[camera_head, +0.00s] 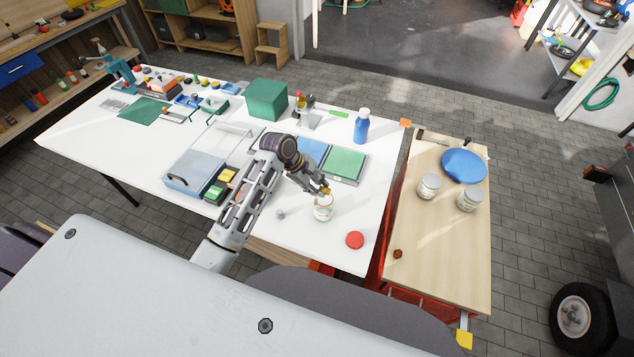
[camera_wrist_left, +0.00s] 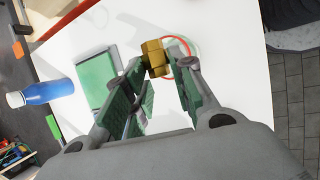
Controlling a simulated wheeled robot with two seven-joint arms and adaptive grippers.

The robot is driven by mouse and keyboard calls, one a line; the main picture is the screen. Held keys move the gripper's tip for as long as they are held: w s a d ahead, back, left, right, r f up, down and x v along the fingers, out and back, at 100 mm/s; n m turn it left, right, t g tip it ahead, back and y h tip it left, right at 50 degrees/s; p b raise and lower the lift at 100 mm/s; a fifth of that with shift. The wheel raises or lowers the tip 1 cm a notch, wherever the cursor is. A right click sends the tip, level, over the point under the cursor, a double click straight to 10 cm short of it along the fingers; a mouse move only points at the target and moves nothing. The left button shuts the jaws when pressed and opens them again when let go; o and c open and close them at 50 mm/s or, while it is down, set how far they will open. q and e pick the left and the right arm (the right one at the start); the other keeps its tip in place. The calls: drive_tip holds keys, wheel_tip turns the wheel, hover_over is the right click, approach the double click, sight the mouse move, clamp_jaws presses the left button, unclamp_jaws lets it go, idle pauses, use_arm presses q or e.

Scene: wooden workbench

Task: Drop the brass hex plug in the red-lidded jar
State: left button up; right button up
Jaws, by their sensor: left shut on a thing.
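The brass hex plug (camera_wrist_left: 154,58) is between the fingertips of my left gripper (camera_head: 323,189). In the left wrist view it sits at the tips of the green-padded fingers (camera_wrist_left: 162,64). The clear jar (camera_head: 322,208) stands open and upright on the white table, just below the gripper in the head view. The red lid (camera_head: 354,240) lies flat on the table to the right of the jar. In the left wrist view a red ring (camera_wrist_left: 186,44) shows behind the plug, partly hidden by it. I cannot tell the gap between plug and jar. My right gripper is not in view.
A small grey piece (camera_head: 280,214) lies left of the jar. Green and blue trays (camera_head: 345,163) and a blue bottle (camera_head: 361,126) stand behind. The wooden side table (camera_head: 430,275) holds two jars (camera_head: 429,187), a blue plate (camera_head: 463,165) and a small brown piece (camera_head: 397,253).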

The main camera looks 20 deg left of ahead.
use_arm(q)
drive_tip(key=shift+f, duration=0.35)
drive_tip(key=o, duration=1.1)
wheel_tip(320, 180, up, 7)
idle(0.7)
idle(0.7)
